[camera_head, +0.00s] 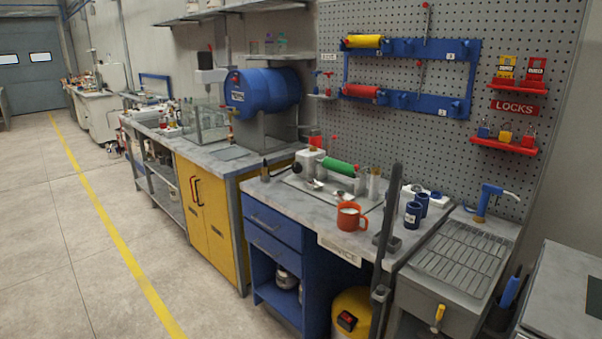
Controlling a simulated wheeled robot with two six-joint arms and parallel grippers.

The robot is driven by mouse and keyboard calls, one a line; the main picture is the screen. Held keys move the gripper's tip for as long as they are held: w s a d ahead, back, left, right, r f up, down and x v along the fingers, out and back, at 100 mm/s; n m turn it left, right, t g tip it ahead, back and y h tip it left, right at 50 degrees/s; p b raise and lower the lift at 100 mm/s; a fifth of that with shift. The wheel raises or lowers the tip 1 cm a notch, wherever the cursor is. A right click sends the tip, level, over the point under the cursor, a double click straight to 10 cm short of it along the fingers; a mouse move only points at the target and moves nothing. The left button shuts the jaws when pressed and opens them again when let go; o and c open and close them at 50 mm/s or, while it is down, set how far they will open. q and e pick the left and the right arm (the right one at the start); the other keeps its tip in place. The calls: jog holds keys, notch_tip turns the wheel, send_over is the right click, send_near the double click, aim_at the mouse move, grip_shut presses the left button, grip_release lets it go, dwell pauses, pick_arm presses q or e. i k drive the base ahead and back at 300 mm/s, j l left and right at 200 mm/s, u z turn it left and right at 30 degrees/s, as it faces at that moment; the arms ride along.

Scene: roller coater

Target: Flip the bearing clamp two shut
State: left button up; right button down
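The roller coater stands in a shallow metal tray (298,184) on the grey worktop, with a green roller (340,166) lying across it. A pale block with a red top (314,152) is at the roller's left end. A pale upright part (375,187) is near its right end. Small shiny metal parts (345,197) lie in front of the roller. The bearing clamps are too small to tell apart, and I cannot tell which is clamp two or whether it is open. Neither of my grippers is in view.
An orange mug (350,217) stands at the worktop's front edge. Blue jars (413,214) stand to its right. A dark upright post (388,215) rises before the worktop. A sink with a drainer (458,260) is at right. The floor (75,230) at left is clear.

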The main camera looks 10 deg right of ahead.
aim_at(334, 137)
jog(key=i+j+u, duration=0.1)
jog(key=i+j, duration=0.2)
jog(key=i, duration=0.15)
jog(key=i+j, duration=0.25)
jog(key=i, duration=0.2)
jog(key=i+j+u, duration=0.15)
jog(key=i+j, duration=0.15)
jog(key=i, duration=0.15)
jog(key=i+j+u, duration=0.1)
jog(key=i, duration=0.4)
jog(key=j, duration=0.1)
